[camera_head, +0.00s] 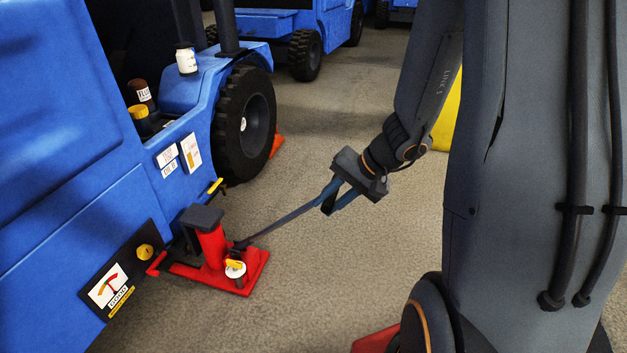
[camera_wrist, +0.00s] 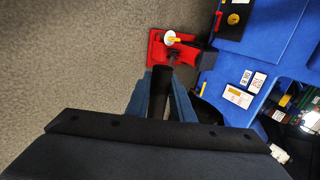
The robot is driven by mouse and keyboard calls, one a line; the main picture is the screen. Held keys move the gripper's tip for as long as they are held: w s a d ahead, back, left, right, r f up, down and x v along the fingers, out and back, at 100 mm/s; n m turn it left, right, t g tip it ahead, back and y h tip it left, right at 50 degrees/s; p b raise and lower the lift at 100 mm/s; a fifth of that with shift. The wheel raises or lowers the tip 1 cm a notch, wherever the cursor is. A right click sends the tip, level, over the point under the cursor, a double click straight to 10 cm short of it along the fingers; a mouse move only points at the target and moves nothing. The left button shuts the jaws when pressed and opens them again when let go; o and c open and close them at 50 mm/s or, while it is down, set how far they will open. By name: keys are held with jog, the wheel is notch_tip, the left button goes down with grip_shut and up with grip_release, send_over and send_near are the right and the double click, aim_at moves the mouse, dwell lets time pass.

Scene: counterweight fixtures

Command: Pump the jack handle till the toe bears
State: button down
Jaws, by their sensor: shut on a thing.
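A red jack (camera_head: 212,250) with a dark top stands on its red base plate beside the blue truck. Its toe seems to reach in at the truck's lower side, but I cannot tell whether it touches. A long thin jack handle (camera_head: 285,218) slopes up from the jack to the right. My gripper (camera_head: 331,197) is shut on the handle's dark grip end, which shows between the blue fingers in the wrist view (camera_wrist: 160,95). The jack's red base also shows there (camera_wrist: 180,47). A white round knob with a yellow pointer (camera_head: 235,268) sits on the base.
The blue truck (camera_head: 60,170) fills the left side, with a black tyre (camera_head: 245,122) and an orange chock behind it. Open concrete floor (camera_head: 310,290) lies right of the jack.

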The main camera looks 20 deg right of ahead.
jog(key=w+a+r+g+h+p, duration=0.1)
jog(key=w+a+r+p, duration=0.2)
jog(key=p, duration=0.5)
jog(key=shift+w+a+r, duration=0.15)
jog(key=shift+a+r, duration=0.7)
jog(key=shift+r, duration=0.05)
jog(key=c, duration=1.4)
grip_release()
jog(key=shift+d, duration=0.1)
jog(key=shift+o, duration=0.2)
jog(key=p+v, duration=0.4)
jog(key=v, duration=0.3)
jog(key=shift+s+d, duration=0.2)
jog(key=shift+d, duration=0.05)
jog(key=shift+a, duration=0.1)
